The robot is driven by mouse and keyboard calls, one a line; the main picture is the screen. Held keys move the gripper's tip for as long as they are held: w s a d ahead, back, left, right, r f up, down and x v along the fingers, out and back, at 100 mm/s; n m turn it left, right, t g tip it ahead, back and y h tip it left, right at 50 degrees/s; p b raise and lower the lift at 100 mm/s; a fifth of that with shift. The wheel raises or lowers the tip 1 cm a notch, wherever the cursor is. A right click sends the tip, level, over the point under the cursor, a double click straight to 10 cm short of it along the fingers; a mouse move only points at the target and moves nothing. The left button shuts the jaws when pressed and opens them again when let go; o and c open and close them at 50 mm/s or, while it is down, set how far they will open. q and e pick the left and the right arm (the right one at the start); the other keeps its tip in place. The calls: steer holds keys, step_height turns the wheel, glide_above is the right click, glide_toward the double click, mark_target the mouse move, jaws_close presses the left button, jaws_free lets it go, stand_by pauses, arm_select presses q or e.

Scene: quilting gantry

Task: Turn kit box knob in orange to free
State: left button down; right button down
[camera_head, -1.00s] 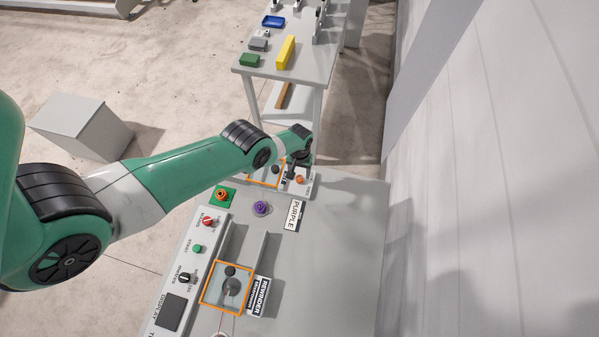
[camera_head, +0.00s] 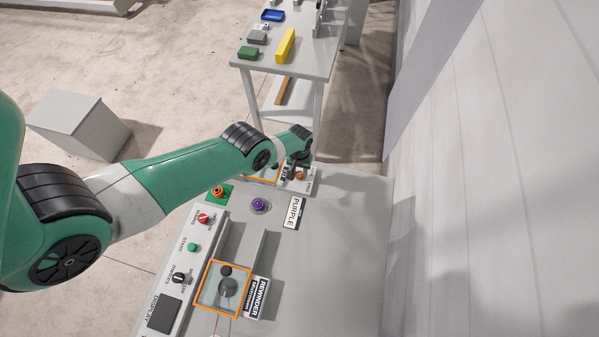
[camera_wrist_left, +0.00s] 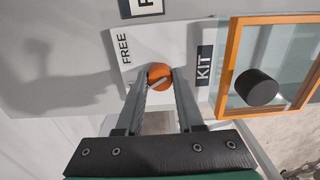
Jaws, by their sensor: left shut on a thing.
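The orange knob (camera_wrist_left: 160,77) sits on a light panel between a FREE label (camera_wrist_left: 123,48) and a KIT label (camera_wrist_left: 203,67). A pale mark runs slantwise across its face. My left gripper (camera_wrist_left: 161,73) is shut on this knob, one finger on each side. In the head view the orange knob (camera_head: 299,175) shows just below my left gripper (camera_head: 291,168), at the far end of the bench. The kit box (camera_wrist_left: 230,75) is an orange-framed clear cover with a dark round knob (camera_wrist_left: 257,88), right of the KIT label. My right gripper is out of view.
On the bench (camera_head: 345,240) are a purple knob (camera_head: 259,205), an orange-red button on green (camera_head: 218,191) and another orange-framed box (camera_head: 199,296) by a REWINDER label (camera_head: 257,297). A table (camera_head: 311,62) with small blocks stands beyond. A wall rises at right.

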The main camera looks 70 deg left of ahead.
arm_select(q)
steer(key=shift+m, duration=0.4)
steer(key=m, duration=1.1)
stand_by(0.6)
steer(key=c, duration=0.5)
jaws_free()
